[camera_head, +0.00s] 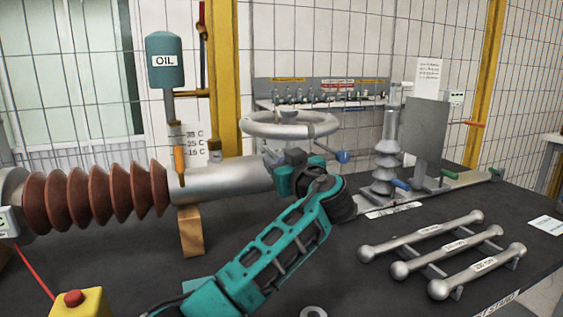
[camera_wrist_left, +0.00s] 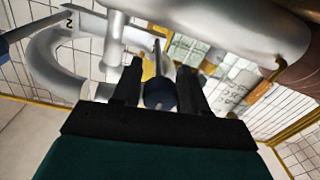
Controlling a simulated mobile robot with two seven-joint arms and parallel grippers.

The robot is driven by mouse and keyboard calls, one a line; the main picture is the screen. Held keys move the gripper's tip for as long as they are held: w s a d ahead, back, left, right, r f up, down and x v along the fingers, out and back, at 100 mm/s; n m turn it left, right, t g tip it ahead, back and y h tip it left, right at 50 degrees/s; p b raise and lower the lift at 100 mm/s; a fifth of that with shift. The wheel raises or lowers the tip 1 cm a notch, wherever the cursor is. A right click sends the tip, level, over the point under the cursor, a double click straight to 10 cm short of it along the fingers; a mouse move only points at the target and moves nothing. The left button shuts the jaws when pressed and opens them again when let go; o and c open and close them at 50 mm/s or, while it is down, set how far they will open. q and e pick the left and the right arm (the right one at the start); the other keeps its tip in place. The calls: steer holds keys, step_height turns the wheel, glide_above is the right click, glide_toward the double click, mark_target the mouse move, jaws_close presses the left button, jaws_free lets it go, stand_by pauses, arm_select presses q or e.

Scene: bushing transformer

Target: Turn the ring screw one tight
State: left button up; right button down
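A large silver ring (camera_head: 262,130) lies flat at the end of the silver cylinder (camera_head: 222,181) in the head view. It also shows at the left of the left wrist view (camera_wrist_left: 44,66). I cannot tell for sure which part is the ring screw. My left gripper (camera_wrist_left: 160,92) is under the cylinder, near the ring. Its two dark fingers are apart, with a dark blue rounded part between them. I cannot tell whether they touch it. The fingertips are hidden in the head view. My right gripper is not in view.
A brown ribbed bushing (camera_head: 95,198) adjoins the cylinder at left. A wooden block (camera_head: 191,231) stands beneath the cylinder. Several silver rods (camera_head: 447,252) lie at right. A yellow box with a red button (camera_head: 80,300) is at front left. A ribbed grey insulator (camera_head: 385,165) stands behind.

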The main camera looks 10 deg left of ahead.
arm_select(q)
steer(key=c, duration=0.7)
steer(key=shift+c, duration=0.2)
